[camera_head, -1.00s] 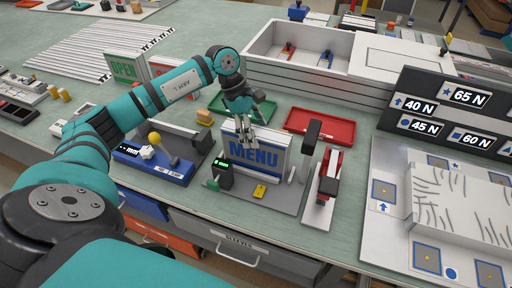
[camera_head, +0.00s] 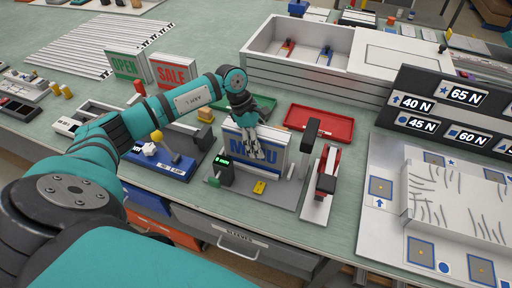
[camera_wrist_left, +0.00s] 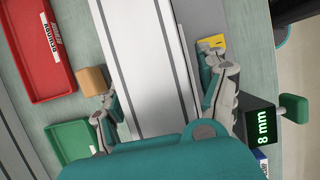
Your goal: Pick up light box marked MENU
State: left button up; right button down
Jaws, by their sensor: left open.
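The light box marked MENU (camera_head: 275,160) stands upright on a grey base in the head view, its white face with blue letters turned toward me. My left gripper (camera_head: 258,154) is at the box, in front of part of the lettering. In the left wrist view the box's pale top (camera_wrist_left: 150,65) runs between the two spread fingers of the left gripper (camera_wrist_left: 160,88), one finger on each side. The gripper is open; I cannot tell whether a finger touches the box. My right gripper is not in view.
A gauge with a green 8 mm display (camera_wrist_left: 265,138) sits close to one finger. A red tray (camera_head: 320,123) lies behind the box, and a red and black tool stand (camera_head: 325,180) is on its right. OPEN (camera_head: 127,66) and SALE (camera_head: 173,71) boxes stand at the back left.

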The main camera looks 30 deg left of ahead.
pick_arm(q)
jog(key=shift+f, duration=0.15)
dwell(0.5)
grip_shut()
dwell(0.4)
